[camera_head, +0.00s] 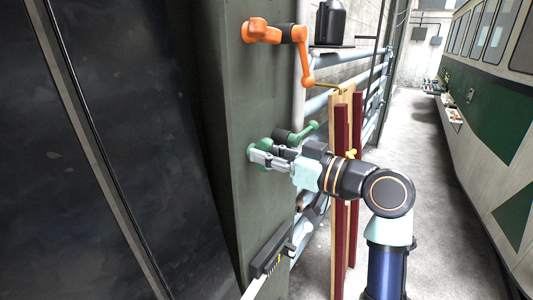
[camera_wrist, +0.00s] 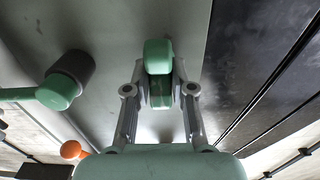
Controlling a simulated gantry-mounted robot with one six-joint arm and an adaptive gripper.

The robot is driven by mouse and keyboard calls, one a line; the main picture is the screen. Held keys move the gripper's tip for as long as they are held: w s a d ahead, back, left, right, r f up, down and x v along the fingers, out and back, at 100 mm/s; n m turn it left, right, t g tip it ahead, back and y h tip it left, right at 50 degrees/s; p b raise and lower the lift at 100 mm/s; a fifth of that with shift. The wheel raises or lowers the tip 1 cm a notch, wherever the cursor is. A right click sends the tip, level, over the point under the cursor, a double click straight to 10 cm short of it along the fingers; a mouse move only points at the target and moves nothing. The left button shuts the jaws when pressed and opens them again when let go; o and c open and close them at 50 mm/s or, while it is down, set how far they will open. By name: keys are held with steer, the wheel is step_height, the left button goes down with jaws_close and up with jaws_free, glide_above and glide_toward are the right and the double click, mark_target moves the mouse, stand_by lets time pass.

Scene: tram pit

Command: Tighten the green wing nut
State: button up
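The green wing nut (camera_head: 252,153) is on the grey-green post, at mid-height in the head view. In the wrist view, its rounded green body (camera_wrist: 158,52) sits at the top centre, between my fingertips. My gripper (camera_head: 268,158) reaches it from the right. In the wrist view, my gripper's (camera_wrist: 159,88) two fingers lie along both sides of the green body, with no clear gap. The fingers hide part of the nut, so its full seating against the post is not visible.
A black cylinder with a green lever (camera_head: 304,132) sits right beside my gripper. An orange lever fitting (camera_head: 262,31) is higher on the post (camera_head: 235,200). A black bracket (camera_head: 271,250) is below. Red and wooden boards (camera_head: 341,180) stand behind my wrist. The aisle floor is open.

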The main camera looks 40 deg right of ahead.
steer(key=o, duration=0.4)
steer(key=v, duration=1.2)
steer(key=shift+w+a, duration=0.1)
